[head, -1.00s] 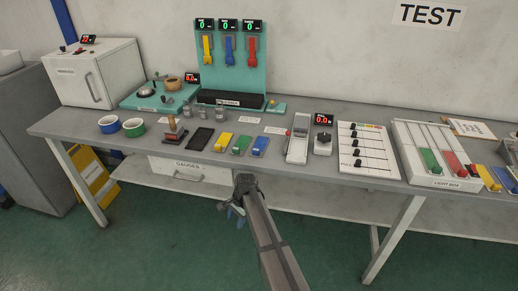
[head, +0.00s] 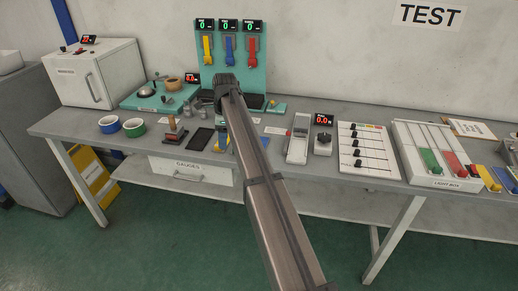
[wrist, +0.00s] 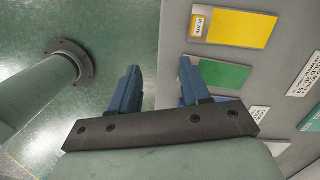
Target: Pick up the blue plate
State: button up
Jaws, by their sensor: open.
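My gripper (wrist: 159,68) is open and empty in the wrist view, its two blue fingers apart over the front edge of the table. The blue plate (wrist: 222,99) shows only as a thin strip behind the gripper's base; the rest is hidden. The green plate (wrist: 225,75) lies flat beside it, partly behind the right finger. The yellow plate (wrist: 240,28) lies flat beyond the green one. In the head view my arm covers the plates' area, and the gripper's fingers (head: 221,138) are mostly hidden below the wrist.
The grey table (head: 90,128) holds a dark flat pad (head: 200,138) and a stamp-like tool (head: 177,133) left of my arm. A white device (head: 298,140) and a dial (head: 323,142) stand to the right.

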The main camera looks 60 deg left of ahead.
jog(key=w+d+r+m+t, duration=0.1)
jog(key=w+d+r+m, duration=0.1)
jog(key=w+r, duration=0.3)
jog(key=w+d+r+m, duration=0.1)
jog(key=w+d+r, duration=0.1)
jog(key=w, duration=0.5)
notch_tip(320, 180, down, 8)
jog(key=shift+s+a+f, duration=0.1)
jog(key=shift+s+f, duration=0.2)
jog(key=shift+f, duration=1.15)
jog(key=shift+s+f, duration=0.2)
jog(key=shift+f, duration=1.1)
jog(key=shift+c, duration=0.3)
grip_shut()
